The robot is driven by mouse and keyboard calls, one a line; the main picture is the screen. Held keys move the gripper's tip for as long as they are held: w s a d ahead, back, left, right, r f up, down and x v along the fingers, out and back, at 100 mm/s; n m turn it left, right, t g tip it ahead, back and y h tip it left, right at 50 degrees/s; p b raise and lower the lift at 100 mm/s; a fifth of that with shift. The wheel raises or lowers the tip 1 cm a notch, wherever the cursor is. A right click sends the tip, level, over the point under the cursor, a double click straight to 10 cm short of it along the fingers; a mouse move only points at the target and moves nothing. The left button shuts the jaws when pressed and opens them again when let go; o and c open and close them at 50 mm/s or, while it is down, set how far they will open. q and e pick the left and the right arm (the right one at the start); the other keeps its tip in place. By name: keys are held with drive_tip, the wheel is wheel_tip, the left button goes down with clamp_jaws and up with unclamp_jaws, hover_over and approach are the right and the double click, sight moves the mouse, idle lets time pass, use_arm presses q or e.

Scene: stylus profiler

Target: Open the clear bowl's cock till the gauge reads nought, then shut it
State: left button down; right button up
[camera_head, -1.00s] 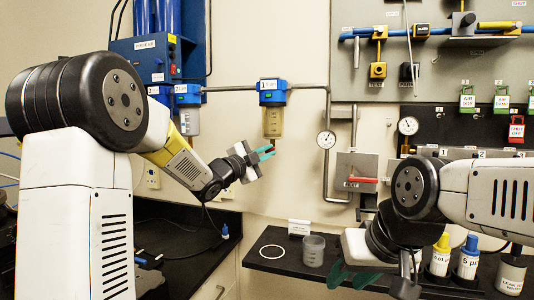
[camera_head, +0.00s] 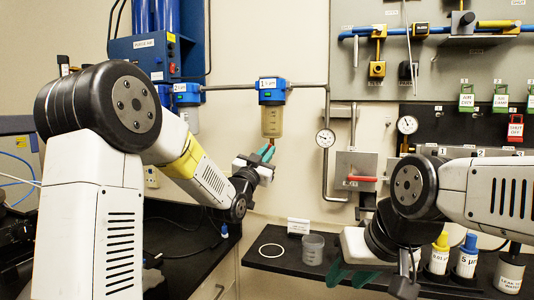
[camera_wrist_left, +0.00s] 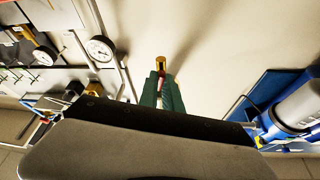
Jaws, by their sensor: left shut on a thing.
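The clear bowl (camera_head: 271,122), yellowish, hangs under a blue filter head (camera_head: 272,92) on the wall pipe. Its small cock (camera_head: 274,142) is at the bottom, mostly hidden by my gripper in the head view. My left gripper (camera_head: 266,154) is just below the bowl, shut on the cock. In the left wrist view a brass end (camera_wrist_left: 160,63) shows beyond the green fingers, with a reddish piece between them. A round gauge (camera_head: 326,138) sits on the pipe to the right; its reading is too small to tell. My right gripper (camera_head: 351,277) is open and empty above the black shelf.
A second filter (camera_head: 187,97) with a greyish bowl is just left. A red-handled valve (camera_head: 361,179) and another gauge (camera_head: 407,125) are to the right. The shelf (camera_head: 278,262) holds a ring, a cup and several bottles.

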use_arm(q)
drive_tip(key=shift+n+t+y, duration=0.3)
drive_tip(key=shift+n+y, duration=0.3)
drive_tip(key=shift+n, duration=0.7)
drive_tip(key=c, duration=1.8)
unclamp_jaws()
drive_tip(key=v, duration=0.7)
drive_tip(key=shift+s+f, duration=0.2)
drive_tip(key=shift+s, duration=0.2)
